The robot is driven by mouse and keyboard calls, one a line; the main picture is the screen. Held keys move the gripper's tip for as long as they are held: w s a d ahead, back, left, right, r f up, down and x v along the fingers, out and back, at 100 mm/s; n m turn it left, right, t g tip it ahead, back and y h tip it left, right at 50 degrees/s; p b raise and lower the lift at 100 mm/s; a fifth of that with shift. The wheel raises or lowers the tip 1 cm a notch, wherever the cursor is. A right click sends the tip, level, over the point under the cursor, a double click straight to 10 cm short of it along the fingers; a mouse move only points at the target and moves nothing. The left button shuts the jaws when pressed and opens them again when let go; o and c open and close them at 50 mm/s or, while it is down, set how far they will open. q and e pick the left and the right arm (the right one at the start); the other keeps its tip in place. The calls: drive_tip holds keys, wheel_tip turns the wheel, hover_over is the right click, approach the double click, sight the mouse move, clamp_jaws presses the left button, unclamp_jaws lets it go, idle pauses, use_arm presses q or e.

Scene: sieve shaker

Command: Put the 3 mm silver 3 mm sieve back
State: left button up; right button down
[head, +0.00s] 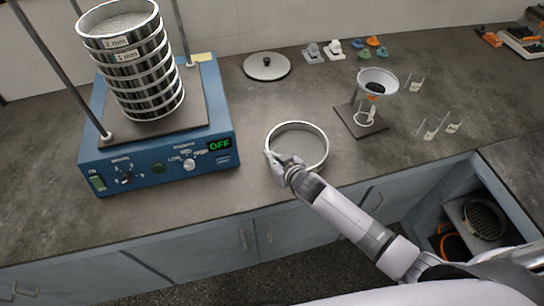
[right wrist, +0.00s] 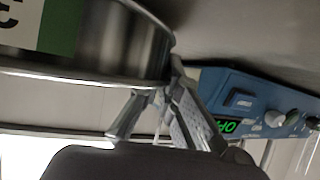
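A round silver sieve (head: 322,137) with a pale mesh is at the counter's middle, right of the shaker. My right gripper (head: 283,165) is at its near left rim. In the right wrist view, the sieve's metal wall (right wrist: 120,50) carries a partly seen white and green label. The fingers (right wrist: 160,90) close in around the rim, one tip hidden behind the wall. I cannot tell whether the sieve touches the counter. A tall stack of silver sieves (head: 145,75), its upper ones labelled 2 mm and 1 mm, stands on the blue shaker (head: 150,165), whose display reads OFF. My left gripper is not in view.
A round grey lid (head: 267,66) lies behind the sieve. A funnel on a stand (head: 377,82) is to its right, with small clear containers (head: 430,130) beyond. Shaker rods (head: 60,68) rise beside the stack. An open compartment at lower right holds a dark sieve (head: 484,220).

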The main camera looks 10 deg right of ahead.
drive_tip(key=shift+f, duration=0.15)
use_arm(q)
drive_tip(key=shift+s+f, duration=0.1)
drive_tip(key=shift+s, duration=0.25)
use_arm(e)
drive_tip(key=c, duration=1.8)
unclamp_jaws()
drive_tip(key=shift+r, duration=0.3)
drive_tip(key=shift+s+d, duration=0.1)
drive_tip(key=shift+s, duration=0.15)
use_arm(q)
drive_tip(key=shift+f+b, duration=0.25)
drive_tip(key=shift+b, duration=0.1)
use_arm(e)
drive_tip(key=v, duration=1.1)
drive_tip(key=shift+s+r, duration=0.15)
